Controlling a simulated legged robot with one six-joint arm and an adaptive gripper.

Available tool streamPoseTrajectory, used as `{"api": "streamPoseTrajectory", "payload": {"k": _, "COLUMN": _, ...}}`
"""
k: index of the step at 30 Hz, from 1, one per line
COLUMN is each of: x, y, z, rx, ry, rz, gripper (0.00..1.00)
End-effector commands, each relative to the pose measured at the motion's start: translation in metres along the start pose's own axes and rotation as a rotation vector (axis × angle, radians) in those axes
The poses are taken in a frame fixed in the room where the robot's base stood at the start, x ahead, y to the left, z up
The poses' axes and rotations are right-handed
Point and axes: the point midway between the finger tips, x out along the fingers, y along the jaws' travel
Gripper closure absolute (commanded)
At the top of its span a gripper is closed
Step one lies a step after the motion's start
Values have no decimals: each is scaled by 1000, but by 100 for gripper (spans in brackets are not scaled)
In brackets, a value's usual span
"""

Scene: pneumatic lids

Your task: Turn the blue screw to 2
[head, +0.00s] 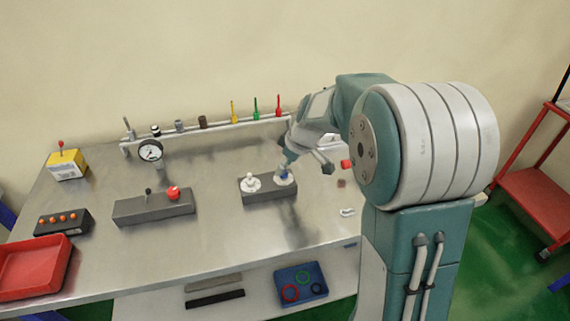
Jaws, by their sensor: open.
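The blue screw (283,175) sits on a white round dial at the right end of a dark grey block (268,194) on the metal table. A second white dial with a white knob (250,181) is on the left part of the same block. My gripper (287,164) points down right at the blue screw and partly covers it. It is open; whether its fingers touch the screw is too small to tell. The number marks on the dial cannot be read.
Left of the block, another grey block (150,209) carries a red knob and a black lever. A gauge (151,152) and a rail with screwdrivers (220,125) stand behind. A red tray (33,265) and a button box (62,223) are at the left. The table's middle is clear.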

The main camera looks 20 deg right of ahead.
Motion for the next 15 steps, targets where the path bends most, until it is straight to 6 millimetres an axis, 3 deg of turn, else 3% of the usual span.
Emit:
{"api": "streamPoseTrajectory", "payload": {"k": 7, "x": -13, "y": 1, "z": -1, "rx": 0, "ry": 2, "rz": 3, "gripper": 49}}
{"api": "streamPoseTrajectory", "payload": {"k": 15, "x": -68, "y": 1, "z": -1, "rx": 0, "ry": 2, "rz": 5, "gripper": 49}}
